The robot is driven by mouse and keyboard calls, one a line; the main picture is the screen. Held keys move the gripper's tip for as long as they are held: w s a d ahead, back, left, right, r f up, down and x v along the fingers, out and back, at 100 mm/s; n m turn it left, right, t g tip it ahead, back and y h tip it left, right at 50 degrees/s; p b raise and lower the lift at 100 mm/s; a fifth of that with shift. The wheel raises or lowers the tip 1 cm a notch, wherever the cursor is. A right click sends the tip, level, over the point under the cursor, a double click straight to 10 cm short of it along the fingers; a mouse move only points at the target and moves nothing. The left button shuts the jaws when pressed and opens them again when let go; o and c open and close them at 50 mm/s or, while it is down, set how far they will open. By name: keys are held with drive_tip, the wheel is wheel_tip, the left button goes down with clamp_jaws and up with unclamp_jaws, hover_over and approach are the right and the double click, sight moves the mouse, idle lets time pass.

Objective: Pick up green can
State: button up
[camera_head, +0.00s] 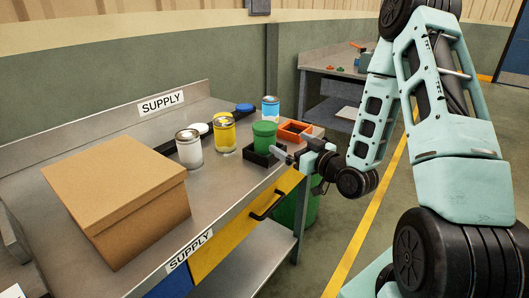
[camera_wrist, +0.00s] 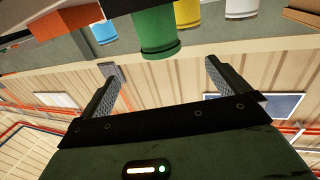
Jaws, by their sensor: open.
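The green can (camera_head: 264,137) stands upright in a small black bin (camera_head: 258,160) near the front edge of the metal supply table (camera_head: 222,180). My gripper (camera_head: 282,154) is open and empty, at the right side of the can and close to it. In the wrist view, which is upside down, the green can (camera_wrist: 155,32) shows just beyond the tips of my two spread fingers (camera_wrist: 161,66), roughly centred between them. I cannot tell exactly how wide the gap to the can is. The can's lower part is hidden by the bin in the head view.
A blue-and-white can (camera_head: 270,108), a yellow can (camera_head: 224,133) and a white can (camera_head: 188,150) stand behind and to the left. A large cardboard box (camera_head: 118,190) fills the table's left part. A drawer handle (camera_head: 272,205) juts from the front.

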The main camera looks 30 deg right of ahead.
sight(265, 126)
drive_tip(key=w, duration=0.2)
drive_tip(key=w+p, duration=0.1)
drive_tip(key=w, duration=0.1)
drive_tip(key=w+p, duration=0.1)
drive_tip(key=w, duration=0.2)
drive_tip(key=shift+a, duration=0.3)
drive_tip(key=shift+w+a+f+p, duration=0.15)
drive_tip(key=shift+w+p, duration=0.5)
drive_tip(key=shift+w, duration=0.8)
drive_tip(key=shift+w+a+r+p, duration=0.1)
drive_tip(key=shift+w+p, duration=0.55)
drive_tip(key=shift+w, duration=0.8)
drive_tip(key=shift+c, duration=0.3)
drive_tip(key=c, duration=1.1)
